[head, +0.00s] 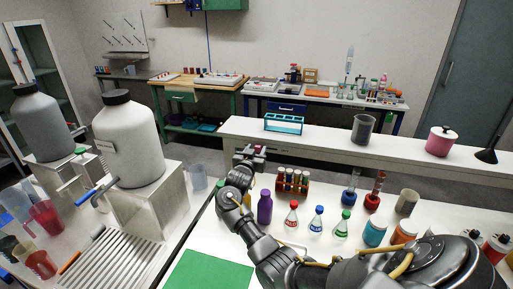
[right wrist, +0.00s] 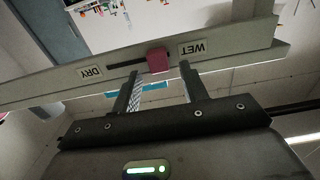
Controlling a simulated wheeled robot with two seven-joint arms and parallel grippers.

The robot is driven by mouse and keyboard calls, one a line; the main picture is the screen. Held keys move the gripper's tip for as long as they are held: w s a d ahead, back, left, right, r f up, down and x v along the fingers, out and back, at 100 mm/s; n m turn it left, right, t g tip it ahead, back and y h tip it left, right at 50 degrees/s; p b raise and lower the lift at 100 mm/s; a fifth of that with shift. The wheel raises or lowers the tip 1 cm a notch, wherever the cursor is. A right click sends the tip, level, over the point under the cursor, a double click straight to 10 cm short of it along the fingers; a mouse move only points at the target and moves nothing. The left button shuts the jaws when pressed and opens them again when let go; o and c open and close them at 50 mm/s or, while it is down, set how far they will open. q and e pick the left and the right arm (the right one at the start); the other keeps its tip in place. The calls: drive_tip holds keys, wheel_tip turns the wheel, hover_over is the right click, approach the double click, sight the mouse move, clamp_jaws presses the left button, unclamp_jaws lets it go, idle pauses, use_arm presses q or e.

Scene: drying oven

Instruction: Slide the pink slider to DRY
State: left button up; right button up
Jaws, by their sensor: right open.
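The pink slider (right wrist: 157,60) sits in a dark slot on a pale rail in the right wrist view. It stands at the slot's end near the WET label (right wrist: 194,48). The DRY label (right wrist: 90,71) is past the slot's other end, to the left; both labels appear upside down. My right gripper (right wrist: 156,74) is open, with one finger on each side of the slider in the picture; I cannot tell whether either touches it. In the head view my right gripper (head: 250,155) is at the raised shelf's front edge. My left gripper is not in view.
The raised white shelf (head: 313,145) holds a blue rack (head: 284,123), a grey beaker (head: 362,129) and a pink pot (head: 441,141). A purple bottle (head: 265,207) and several flasks stand close to my right arm. A large white jug (head: 128,140) stands left.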

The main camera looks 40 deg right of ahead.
drive_tip(key=shift+w+d+f, duration=0.1)
drive_tip(key=shift+w+d, duration=0.35)
drive_tip(key=shift+d, duration=0.1)
clamp_jaws()
drive_tip(key=shift+a, duration=0.1)
